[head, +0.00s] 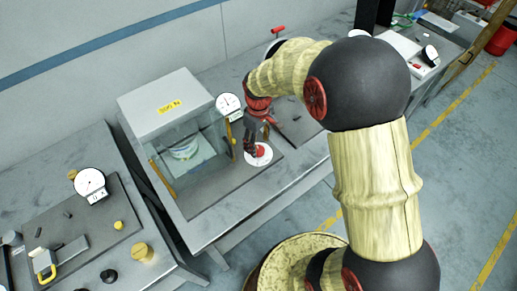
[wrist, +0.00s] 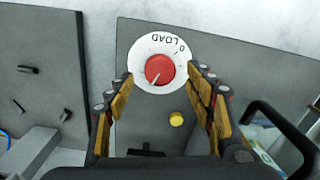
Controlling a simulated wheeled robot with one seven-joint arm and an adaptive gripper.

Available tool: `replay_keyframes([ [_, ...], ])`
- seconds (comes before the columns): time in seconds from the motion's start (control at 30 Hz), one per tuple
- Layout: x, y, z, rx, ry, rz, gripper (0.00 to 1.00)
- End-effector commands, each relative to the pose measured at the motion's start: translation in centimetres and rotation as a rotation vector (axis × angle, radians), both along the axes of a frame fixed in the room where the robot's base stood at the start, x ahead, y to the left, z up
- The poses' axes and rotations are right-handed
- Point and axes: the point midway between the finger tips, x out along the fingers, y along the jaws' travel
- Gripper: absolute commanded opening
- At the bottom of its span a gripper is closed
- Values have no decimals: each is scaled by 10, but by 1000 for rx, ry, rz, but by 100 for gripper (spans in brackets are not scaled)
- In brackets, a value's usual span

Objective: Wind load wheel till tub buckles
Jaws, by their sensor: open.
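The load wheel, a red knob (wrist: 159,69) on a white dial plate (wrist: 142,48) marked "0 LOAD", sits ahead of my gripper in the wrist view. It also shows in the head view, where the red knob (head: 259,152) is on the bench. My gripper (wrist: 160,77) is open, with one finger on each side of the plate; whether they touch the knob I cannot tell. The tub (head: 184,148) is a clear round vessel behind the glass of the test box (head: 158,92). Its wall looks rounded; fine detail is too small to tell.
A round gauge (head: 229,105) stands by the box's right side. A yellow button (wrist: 176,119) lies between my fingers, and a black handle (wrist: 284,130) is at the right. The left bench holds another gauge (head: 90,183) and a yellow knob (head: 142,251).

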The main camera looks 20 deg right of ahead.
Motion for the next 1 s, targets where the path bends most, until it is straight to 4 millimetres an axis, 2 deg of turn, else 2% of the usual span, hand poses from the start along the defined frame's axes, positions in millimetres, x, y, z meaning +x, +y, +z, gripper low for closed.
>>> replay_keyframes([
  [0.1, -1, 0, -20, 0, 2, -1, 54],
  [0.23, -1, 0, -33, 0, 1, -1, 54],
  [0.63, 0, 0, -39, 1, -1, -1, 53],
  [1.0, 0, 0, -38, 1, -1, -1, 32],
])
